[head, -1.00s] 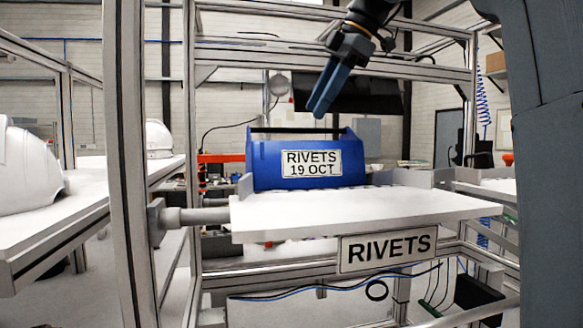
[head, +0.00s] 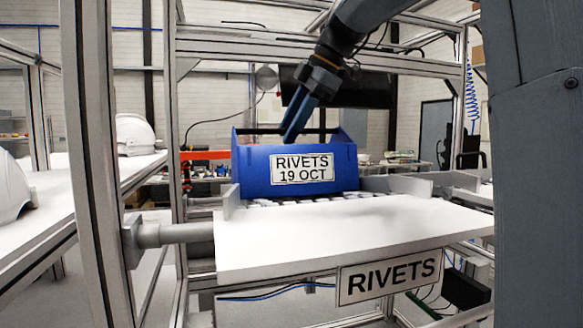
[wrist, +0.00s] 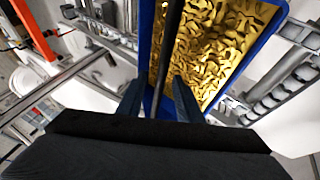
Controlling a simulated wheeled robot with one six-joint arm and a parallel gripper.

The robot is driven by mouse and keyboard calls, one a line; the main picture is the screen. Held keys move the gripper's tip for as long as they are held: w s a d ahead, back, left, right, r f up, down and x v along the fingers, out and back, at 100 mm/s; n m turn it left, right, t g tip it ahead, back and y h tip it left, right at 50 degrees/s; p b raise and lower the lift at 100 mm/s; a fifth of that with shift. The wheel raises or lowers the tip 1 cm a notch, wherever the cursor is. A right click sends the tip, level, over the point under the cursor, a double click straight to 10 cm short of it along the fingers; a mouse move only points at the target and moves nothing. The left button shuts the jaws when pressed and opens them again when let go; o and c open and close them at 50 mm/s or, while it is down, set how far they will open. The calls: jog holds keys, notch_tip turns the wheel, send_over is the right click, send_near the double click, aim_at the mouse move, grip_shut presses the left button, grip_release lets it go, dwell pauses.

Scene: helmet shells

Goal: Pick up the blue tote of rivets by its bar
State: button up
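The blue tote (head: 246,172), labelled RIVETS 19 OCT, stands upright on a roller strip behind a white shelf. Its dark bar (head: 262,131) runs across the top and also shows in the wrist view (wrist: 170,45). Gold rivets (wrist: 215,40) fill the tote. My gripper (head: 290,138) points down at the tote from above, its fingertips at about bar height. In the wrist view my gripper (wrist: 157,88) is open, with the bar running between its two fingers and gaps showing beside it. The fingertips partly hide the bar in the head view.
The white shelf (head: 350,235) with a RIVETS sign (head: 388,277) juts out in front. Metal frame posts (head: 88,170) stand at the left. White helmet shells (head: 133,135) lie on a table at the far left. Low grey guides (head: 400,184) flank the tote.

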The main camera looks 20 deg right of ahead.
jog(key=shift+w+a+f, duration=0.15)
jog(key=shift+a+f, duration=0.05)
jog(key=shift+f, duration=0.25)
grip_shut()
jog(key=shift+r, duration=0.1)
dwell(1.0)
